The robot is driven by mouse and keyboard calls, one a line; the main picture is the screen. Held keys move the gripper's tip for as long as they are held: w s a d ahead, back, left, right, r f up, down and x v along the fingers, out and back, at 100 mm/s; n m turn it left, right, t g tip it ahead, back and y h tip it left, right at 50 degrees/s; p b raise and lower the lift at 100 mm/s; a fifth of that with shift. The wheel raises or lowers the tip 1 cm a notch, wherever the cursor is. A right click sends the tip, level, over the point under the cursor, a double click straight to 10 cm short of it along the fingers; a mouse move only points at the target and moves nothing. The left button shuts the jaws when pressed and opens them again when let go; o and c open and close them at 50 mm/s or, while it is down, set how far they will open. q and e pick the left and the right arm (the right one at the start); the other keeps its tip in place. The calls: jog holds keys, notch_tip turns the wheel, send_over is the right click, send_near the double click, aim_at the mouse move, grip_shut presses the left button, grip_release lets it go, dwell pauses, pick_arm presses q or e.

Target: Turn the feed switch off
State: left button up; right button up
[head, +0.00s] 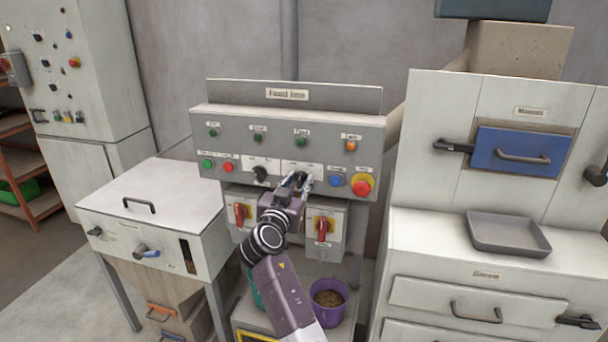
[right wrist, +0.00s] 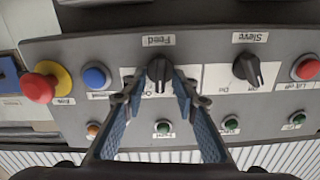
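The feed switch (right wrist: 159,73) is a black rotary knob under a "Feed" label in the right wrist view, where the panel appears upside down. Its pointer runs roughly up and down in that picture. My right gripper (right wrist: 156,88) is open, with one finger on either side of the knob and gaps showing between. Whether the tips touch the panel I cannot tell. In the head view my right gripper (head: 296,184) is at the control panel (head: 228,122) and largely hides the feed switch. My left gripper is not in view.
The similar sieve switch (right wrist: 248,69) sits beside the feed switch. A blue button (right wrist: 96,76) and a red emergency button (right wrist: 38,88) are on the other side. Two red-handled switches (head: 322,229) are below the panel. A purple bucket (head: 328,308) of pellets stands underneath.

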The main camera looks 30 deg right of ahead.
jog(key=shift+s+a+r, duration=0.25)
jog(key=shift+a, duration=0.1)
jog(key=shift+c, duration=3)
jog(key=shift+d, duration=0.1)
grip_shut()
jog(key=shift+f+n+b, duration=0.1)
jog(key=shift+n+b, duration=0.25)
jog(key=shift+n, duration=0.15)
jog(key=n, duration=0.2)
jog(key=shift+w+n+b, duration=0.15)
jog(key=shift+n+b, duration=0.2)
jog(key=shift+n, duration=0.05)
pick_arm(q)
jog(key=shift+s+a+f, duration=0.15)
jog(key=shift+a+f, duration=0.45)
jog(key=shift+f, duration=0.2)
pick_arm(e)
jog(key=shift+w+a+n, duration=0.1)
jog(key=shift+a+n, duration=0.1)
jog(key=shift+n, duration=1.5)
